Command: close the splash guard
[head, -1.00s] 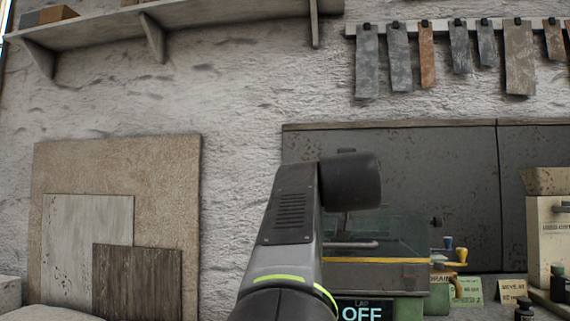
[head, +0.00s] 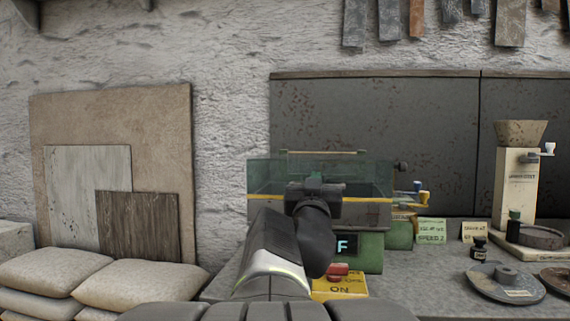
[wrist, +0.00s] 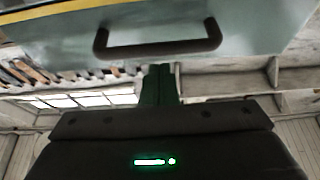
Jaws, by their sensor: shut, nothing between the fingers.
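The splash guard (head: 262,175) is a clear, greenish panel with a yellow strip, on the green lap machine (head: 369,255) at the middle of the bench. I cannot tell from here how far it is swung. Its dark bar handle (wrist: 158,40) shows in the wrist view, on the panel just above my fingers. My gripper (head: 316,182) is in front of the guard in the head view and hides part of it. In the wrist view its green fingertips (wrist: 158,72) are together and empty, apart from the handle in the picture.
A red button on a yellow ON box (head: 339,284) sits in front of the machine. Crank handles (head: 418,194), a disc (head: 505,283), a small bottle (head: 479,248) and a cream grinder (head: 515,190) stand right. Sacks (head: 140,284) lie left.

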